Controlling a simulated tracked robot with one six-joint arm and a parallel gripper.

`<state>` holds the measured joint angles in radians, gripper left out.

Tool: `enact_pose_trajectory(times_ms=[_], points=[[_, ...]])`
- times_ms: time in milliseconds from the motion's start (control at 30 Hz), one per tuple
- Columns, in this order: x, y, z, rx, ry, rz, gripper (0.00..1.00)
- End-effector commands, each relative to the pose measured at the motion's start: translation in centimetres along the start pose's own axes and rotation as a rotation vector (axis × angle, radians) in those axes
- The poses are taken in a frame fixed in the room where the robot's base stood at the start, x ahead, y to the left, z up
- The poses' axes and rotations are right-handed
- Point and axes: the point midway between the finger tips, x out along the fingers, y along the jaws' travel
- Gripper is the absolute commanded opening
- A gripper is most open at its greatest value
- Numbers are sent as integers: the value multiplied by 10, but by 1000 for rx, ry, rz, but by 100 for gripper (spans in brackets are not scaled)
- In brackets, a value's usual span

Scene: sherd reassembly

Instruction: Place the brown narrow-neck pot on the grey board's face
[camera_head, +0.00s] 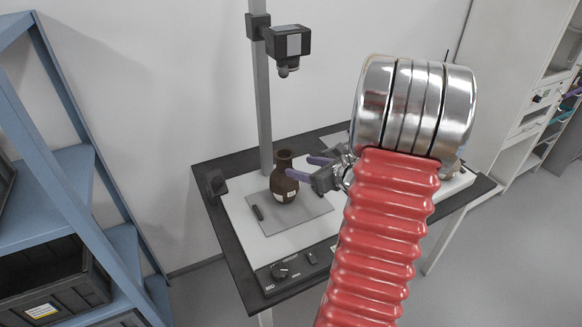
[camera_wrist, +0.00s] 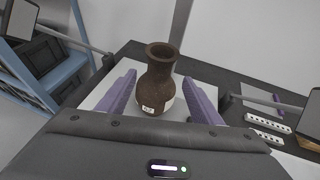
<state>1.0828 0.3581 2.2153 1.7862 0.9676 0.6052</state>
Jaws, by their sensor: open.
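The brown narrow-neck pot (camera_head: 284,182) stands upright on the grey board (camera_head: 312,206), with a small white label on its lower body. In the wrist view the pot (camera_wrist: 157,80) is upright between the purple fingers, with gaps on both sides. My gripper (camera_head: 309,168) is open, just to the right of the pot in the head view. In the wrist view my gripper (camera_wrist: 160,88) has one finger on each side of the pot.
The board lies on a white stand base (camera_head: 250,237) with a knob, on a dark table (camera_head: 226,172). A column carries a camera (camera_head: 288,45) above the pot. Blue shelves (camera_head: 50,200) stand at left.

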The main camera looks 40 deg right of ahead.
Motion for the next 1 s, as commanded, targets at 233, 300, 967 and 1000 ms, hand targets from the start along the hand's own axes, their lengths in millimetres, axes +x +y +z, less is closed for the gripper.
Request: enact_pose_trajectory(times_ms=[233,300,967,1000], points=[[-17,0,0,-1,-1,1,59],[-17,0,0,-1,-1,1,59],[-17,0,0,0,0,1,59],[-17,0,0,0,0,1,59]])
